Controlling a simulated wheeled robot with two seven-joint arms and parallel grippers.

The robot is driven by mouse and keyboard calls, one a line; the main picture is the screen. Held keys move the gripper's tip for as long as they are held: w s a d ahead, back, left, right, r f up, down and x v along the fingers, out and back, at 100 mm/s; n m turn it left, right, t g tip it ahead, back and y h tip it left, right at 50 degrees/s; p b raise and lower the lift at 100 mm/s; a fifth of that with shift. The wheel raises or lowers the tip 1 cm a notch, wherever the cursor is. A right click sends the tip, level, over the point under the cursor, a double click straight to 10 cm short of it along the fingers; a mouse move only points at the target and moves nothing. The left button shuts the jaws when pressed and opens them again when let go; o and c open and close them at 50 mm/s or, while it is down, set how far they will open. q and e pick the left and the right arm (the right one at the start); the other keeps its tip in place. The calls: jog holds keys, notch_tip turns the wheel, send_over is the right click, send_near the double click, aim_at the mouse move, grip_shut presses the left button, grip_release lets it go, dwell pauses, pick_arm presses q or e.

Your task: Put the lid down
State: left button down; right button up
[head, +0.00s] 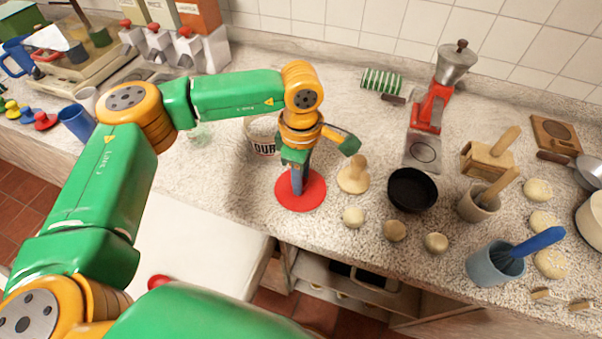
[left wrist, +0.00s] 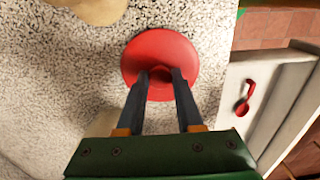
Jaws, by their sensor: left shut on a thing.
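The lid (head: 303,197) is a flat red disc at the front edge of the speckled counter in the head view. My left gripper (head: 297,185) points down over its middle. In the left wrist view the lid (left wrist: 148,46) is round with a small red knob at its centre. The two dark fingers of my left gripper (left wrist: 163,78) are closed on that knob. I cannot tell whether the lid touches the counter or hangs just above it. My right gripper is not in view.
A wooden press (head: 353,178), small dough balls (head: 394,231) and a black bowl (head: 411,190) lie to the right. Bare counter (head: 225,185) shows left of the lid.

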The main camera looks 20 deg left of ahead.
pick_arm(q)
jog(key=c, duration=0.6)
grip_release()
jog(key=shift+o, duration=0.2)
jog(key=shift+r, duration=0.35)
notch_tip(320, 180, up, 12)
jog(key=b, duration=0.1)
jog(key=shift+f+b, duration=0.2)
jog(key=shift+b, duration=0.1)
